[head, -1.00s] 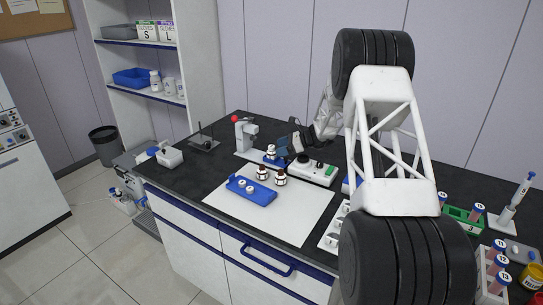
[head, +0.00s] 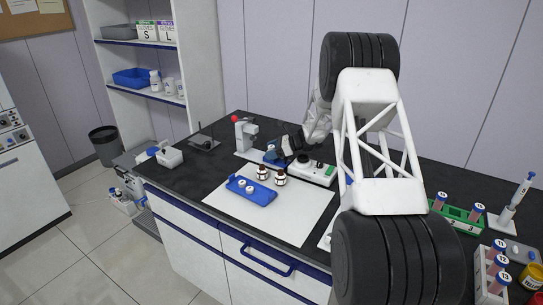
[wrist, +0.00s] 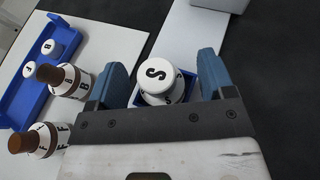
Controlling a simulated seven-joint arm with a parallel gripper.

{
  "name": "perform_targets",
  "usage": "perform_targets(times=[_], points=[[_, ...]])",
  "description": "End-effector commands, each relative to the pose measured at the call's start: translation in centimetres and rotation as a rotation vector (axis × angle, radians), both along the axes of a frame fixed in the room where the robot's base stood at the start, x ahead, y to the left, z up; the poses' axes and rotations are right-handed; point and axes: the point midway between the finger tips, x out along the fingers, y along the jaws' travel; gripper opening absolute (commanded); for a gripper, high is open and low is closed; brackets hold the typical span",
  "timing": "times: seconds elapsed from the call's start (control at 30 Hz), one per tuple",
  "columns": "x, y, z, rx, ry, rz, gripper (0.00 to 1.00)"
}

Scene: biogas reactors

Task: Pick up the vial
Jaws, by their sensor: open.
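A white-capped vial marked S (wrist: 159,76) stands in a small blue holder (wrist: 189,84) in the wrist view. My gripper (wrist: 165,70) is open, with one blue finger on each side of the vial's cap. I cannot tell whether either finger touches it. In the head view my gripper (head: 281,150) is over the back of the bench and hides most of the vial and the holder (head: 270,163).
Two brown-topped bottles (wrist: 66,80) (wrist: 39,140) stand left of my gripper. Beyond them a blue tray (head: 250,190) on the white mat (head: 300,215) holds two white-capped items. A white device (head: 318,172) is at the right; a grey stand (head: 243,138) is behind.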

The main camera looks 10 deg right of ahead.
Motion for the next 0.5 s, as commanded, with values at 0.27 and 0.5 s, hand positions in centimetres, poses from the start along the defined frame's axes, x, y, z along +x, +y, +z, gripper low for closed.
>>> perform_targets(times=[0.27, 0.5], points=[[0.00, -0.01, -0.01, 0.000, 0.000, 0.000, 0.45], [0.00, -0.02, 0.02, 0.000, 0.000, 0.000, 0.21]])
